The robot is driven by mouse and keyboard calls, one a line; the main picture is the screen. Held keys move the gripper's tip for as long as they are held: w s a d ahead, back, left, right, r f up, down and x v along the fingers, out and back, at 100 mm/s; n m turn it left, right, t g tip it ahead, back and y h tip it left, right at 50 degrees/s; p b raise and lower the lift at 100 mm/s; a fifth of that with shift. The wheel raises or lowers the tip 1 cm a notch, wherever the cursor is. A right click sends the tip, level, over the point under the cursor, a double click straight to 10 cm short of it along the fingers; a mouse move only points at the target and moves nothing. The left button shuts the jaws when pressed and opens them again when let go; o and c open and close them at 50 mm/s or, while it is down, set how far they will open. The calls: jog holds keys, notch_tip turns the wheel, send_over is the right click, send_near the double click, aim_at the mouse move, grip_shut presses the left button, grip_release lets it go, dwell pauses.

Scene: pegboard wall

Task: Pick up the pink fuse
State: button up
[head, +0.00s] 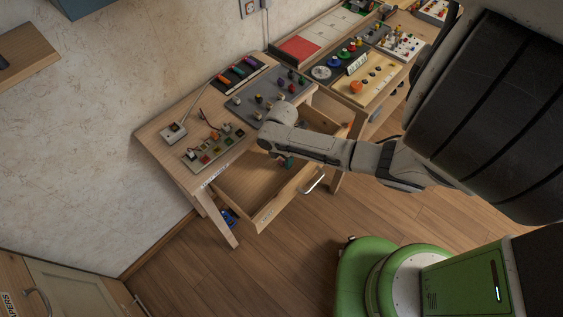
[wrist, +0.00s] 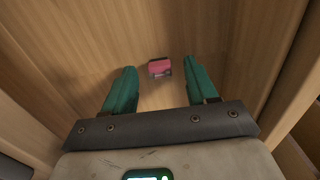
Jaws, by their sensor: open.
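The pink fuse (wrist: 160,67) lies on the wooden floor of the open drawer in the wrist view. It is a small pink block with a greyish lower edge. My gripper (wrist: 157,78) is open, with its two green fingers apart and nothing between them. The fuse is just beyond the fingertips, roughly centred between them, and apart from both. In the head view my gripper (head: 285,162) reaches down over the open drawer (head: 262,214), mostly hidden by my arm. The fuse is not visible there.
Drawer walls (wrist: 287,70) stand on both sides of my gripper. The workbench (head: 165,150) above carries a grey board with several coloured knobs (head: 262,97) and a switch panel (head: 212,148). A blue object (head: 229,217) lies beneath the bench. The floor in front is clear.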

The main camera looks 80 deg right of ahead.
grip_shut()
dwell(0.5)
jog(key=shift+r, duration=0.1)
